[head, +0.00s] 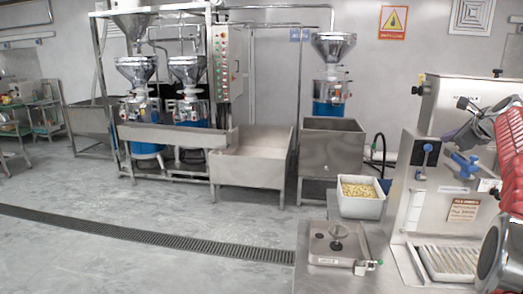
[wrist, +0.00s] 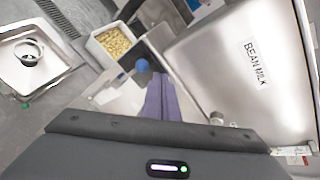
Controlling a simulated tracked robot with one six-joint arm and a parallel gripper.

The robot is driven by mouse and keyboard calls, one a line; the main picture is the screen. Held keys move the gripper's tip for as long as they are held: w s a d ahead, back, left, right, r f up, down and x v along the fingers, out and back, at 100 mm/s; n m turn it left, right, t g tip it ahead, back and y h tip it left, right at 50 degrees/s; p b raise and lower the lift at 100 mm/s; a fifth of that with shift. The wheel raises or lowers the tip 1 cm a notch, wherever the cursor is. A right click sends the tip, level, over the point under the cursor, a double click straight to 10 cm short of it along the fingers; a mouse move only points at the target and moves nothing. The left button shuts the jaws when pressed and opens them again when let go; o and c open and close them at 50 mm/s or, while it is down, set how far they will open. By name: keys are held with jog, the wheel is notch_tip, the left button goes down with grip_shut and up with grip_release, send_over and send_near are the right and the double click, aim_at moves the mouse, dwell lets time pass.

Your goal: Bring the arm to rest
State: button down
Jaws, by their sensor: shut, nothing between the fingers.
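My gripper (wrist: 160,80) shows in the wrist view with its two purple fingers together and nothing between them. In the head view my gripper (head: 452,135) is at the right, in front of the steel grinder machine (head: 420,205). The rest of my red arm enters from the right edge. The fingers point toward the machine's side with the blue knob (wrist: 142,65); I cannot tell whether they touch anything. The machine's large steel top, labelled BEAN MILK (wrist: 256,62), fills the right of the wrist view.
A white bin of yellow beans (head: 361,197) and a square steel lid unit (head: 337,246) stand on the steel table left of the machine. Open floor (head: 150,260) lies at the left.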

jog(key=s+a+f+n+g+y, duration=0.1)
jog(key=s+a+f+n+g, duration=0.4)
jog(key=s+a+f+n, duration=1.25)
jog(key=s+a+n, duration=0.2)
jog(key=s+a, duration=0.4)
jog(key=s+a+f+n+g, duration=0.1)
jog(key=s+a+f+n, duration=0.2)
jog(key=s+a, duration=0.7)
jog(key=s+a+f+n+y, duration=0.1)
jog(key=s+a+f+n, duration=0.2)
jog(key=s+a+n, duration=0.3)
jog(key=s+a, duration=0.4)
jog(key=shift+a+f+n+g, duration=0.15)
jog(key=shift+a+n+g, duration=0.1)
jog(key=shift+n+g, duration=0.1)
